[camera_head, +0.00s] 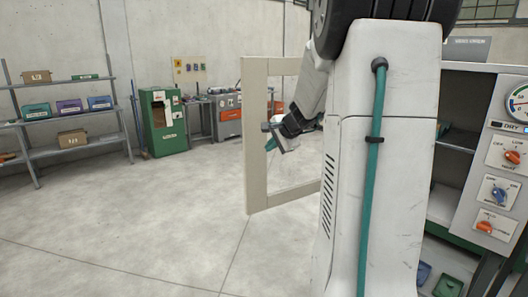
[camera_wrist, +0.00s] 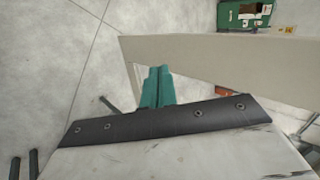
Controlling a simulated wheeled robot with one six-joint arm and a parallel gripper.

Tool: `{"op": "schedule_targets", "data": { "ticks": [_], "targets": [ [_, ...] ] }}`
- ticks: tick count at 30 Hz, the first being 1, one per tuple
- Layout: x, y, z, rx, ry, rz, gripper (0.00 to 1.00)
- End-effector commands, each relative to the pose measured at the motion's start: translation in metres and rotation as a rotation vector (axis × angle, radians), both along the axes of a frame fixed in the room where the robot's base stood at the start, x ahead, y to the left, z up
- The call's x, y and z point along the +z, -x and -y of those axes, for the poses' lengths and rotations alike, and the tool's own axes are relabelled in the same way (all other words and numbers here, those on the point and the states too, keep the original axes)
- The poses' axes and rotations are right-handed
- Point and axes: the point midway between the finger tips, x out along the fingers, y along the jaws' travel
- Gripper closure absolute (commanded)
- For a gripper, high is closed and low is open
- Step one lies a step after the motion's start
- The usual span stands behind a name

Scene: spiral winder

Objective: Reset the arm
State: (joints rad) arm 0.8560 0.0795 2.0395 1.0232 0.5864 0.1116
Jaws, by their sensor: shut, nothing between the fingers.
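My gripper (camera_wrist: 155,78) shows its two teal fingers pressed together in the wrist view, with nothing between them. In the head view my gripper (camera_head: 270,142) is small and partly hidden by its own dark wrist parts. It shows against the opening of a beige door frame (camera_head: 256,160), close to the frame's left post. In the wrist view a beige bar of the door frame (camera_wrist: 220,65) runs just beyond the fingertips. I cannot tell whether they touch. My own white arm hides the frame's right side.
A machine with a knob panel (camera_head: 500,185) and an open bay stands at the right. The concrete floor at left is clear.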

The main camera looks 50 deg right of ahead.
Motion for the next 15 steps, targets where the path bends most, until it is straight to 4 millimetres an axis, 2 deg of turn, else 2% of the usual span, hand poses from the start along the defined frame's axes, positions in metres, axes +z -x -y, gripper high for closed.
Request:
{"op": "schedule_targets", "data": {
  "ticks": [11,13,15],
  "targets": [
    [0.004,0.003,-0.005,0.014,-0.003,-0.002,1.00],
    [-0.003,0.007,-0.014,0.062,-0.007,-0.029,1.00],
    [-0.018,0.018,-0.030,0.135,-0.017,-0.084,1.00]
  ]
}}
